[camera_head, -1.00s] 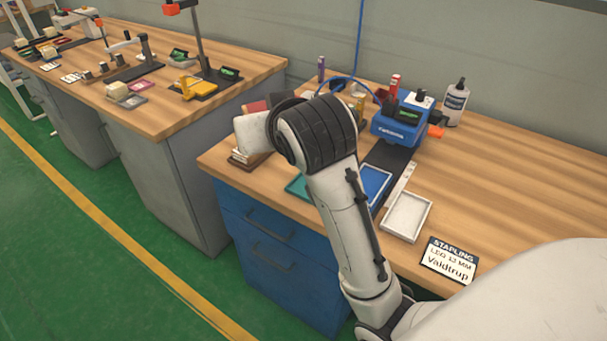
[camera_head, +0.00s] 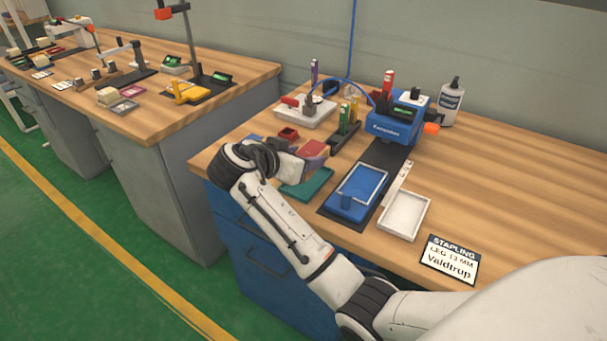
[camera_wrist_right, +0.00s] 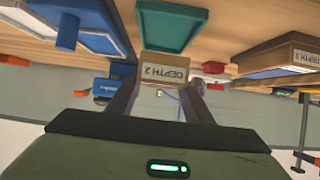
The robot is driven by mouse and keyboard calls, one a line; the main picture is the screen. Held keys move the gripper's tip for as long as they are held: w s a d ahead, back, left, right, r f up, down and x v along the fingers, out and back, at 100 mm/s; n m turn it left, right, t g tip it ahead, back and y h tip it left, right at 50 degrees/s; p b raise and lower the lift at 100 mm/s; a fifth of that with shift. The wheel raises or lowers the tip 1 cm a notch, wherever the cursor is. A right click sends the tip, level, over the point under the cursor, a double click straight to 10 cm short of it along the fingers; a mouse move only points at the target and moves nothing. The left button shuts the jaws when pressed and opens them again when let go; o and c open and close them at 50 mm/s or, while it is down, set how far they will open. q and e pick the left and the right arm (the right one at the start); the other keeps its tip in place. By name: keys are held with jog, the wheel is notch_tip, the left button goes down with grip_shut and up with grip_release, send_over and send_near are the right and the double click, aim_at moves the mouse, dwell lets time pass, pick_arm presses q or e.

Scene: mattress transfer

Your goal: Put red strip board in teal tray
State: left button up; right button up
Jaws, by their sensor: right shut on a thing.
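My right gripper (camera_head: 297,160) is above the near left edge of the workbench, beside and partly over the teal tray. It is shut on the red strip board (camera_head: 314,148), whose red face shows past the gripper. In the right wrist view, a tan block face marked DEPTH 2 (camera_wrist_right: 165,67) sits between the two fingers (camera_wrist_right: 162,88); this seems to be the held board's end. The teal tray (camera_head: 309,187) lies flat on the bench, its left part hidden by my wrist; it also shows in the wrist view (camera_wrist_right: 170,30). My left gripper is not in view.
A blue tray (camera_head: 352,205) on a dark mat and a white tray (camera_head: 404,216) lie right of the teal tray. A blue machine (camera_head: 395,122), pen holder (camera_head: 346,133) and white block (camera_head: 306,112) stand behind. A sign (camera_head: 450,259) lies front right. The bench's right side is clear.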

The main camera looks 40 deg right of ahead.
aim_at(303, 186)
jog(key=shift+f, duration=2.35)
jog(key=shift+f, duration=0.15)
jog(key=o, duration=1.1)
jog(key=shift+a+r, duration=0.1)
jog(key=shift+r, duration=0.1)
jog(key=v, duration=1.1)
jog(key=shift+s+a+r, duration=0.15)
jog(key=shift+s+a, duration=0.05)
jog(key=shift+a, duration=0.1)
